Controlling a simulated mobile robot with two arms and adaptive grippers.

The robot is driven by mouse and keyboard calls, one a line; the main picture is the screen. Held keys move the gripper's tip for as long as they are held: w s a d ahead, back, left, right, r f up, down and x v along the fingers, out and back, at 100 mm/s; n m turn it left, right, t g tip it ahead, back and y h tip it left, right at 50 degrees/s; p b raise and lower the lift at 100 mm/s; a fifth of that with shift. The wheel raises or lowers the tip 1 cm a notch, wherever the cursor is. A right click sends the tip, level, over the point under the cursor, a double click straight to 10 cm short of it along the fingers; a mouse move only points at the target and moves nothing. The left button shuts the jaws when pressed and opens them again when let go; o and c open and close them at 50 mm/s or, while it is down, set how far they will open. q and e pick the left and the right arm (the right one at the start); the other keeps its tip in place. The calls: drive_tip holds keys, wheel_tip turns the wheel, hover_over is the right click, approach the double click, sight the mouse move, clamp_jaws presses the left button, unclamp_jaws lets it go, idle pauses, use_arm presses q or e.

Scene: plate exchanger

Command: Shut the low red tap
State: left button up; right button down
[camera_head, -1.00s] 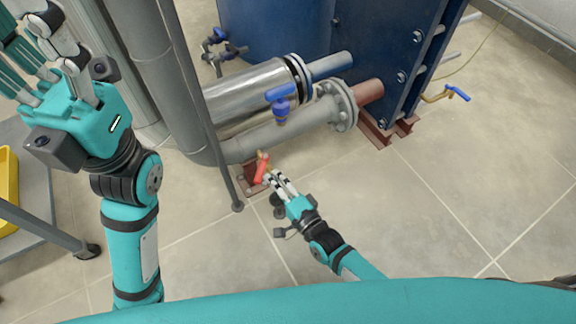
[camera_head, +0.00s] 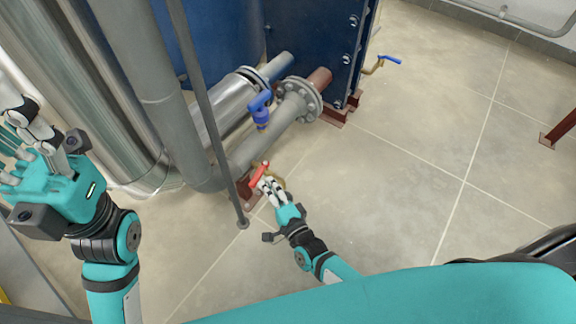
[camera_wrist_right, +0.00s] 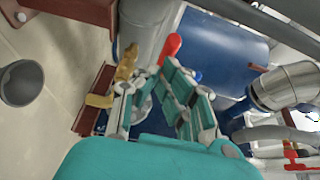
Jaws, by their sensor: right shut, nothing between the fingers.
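The low red tap shows its red handle (camera_head: 259,172) near the floor, beside the lower end of the grey pipe. In the right wrist view, the red handle (camera_wrist_right: 171,46) stands beyond the fingertips, and the brass tap body (camera_wrist_right: 127,65) is left of it. My right gripper (camera_head: 266,184) is shut and empty, its fingertips right at the handle; I cannot tell whether they touch. Its fingers (camera_wrist_right: 168,78) partly hide the tap in the wrist view. My left gripper (camera_head: 18,120) is raised at the left edge, away from the tap, its fingers apart and partly cut off.
A blue-handled valve (camera_head: 260,108) sits on the grey pipe (camera_head: 262,140) above the tap. A thin grey post (camera_head: 213,120) stands just left of the tap. The blue exchanger (camera_head: 318,45) has another blue-handled tap (camera_head: 390,60).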

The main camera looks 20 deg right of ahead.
drive_tip(key=shift+w+a, duration=0.15)
drive_tip(key=shift+a, duration=0.75)
drive_tip(key=shift+r, duration=0.1)
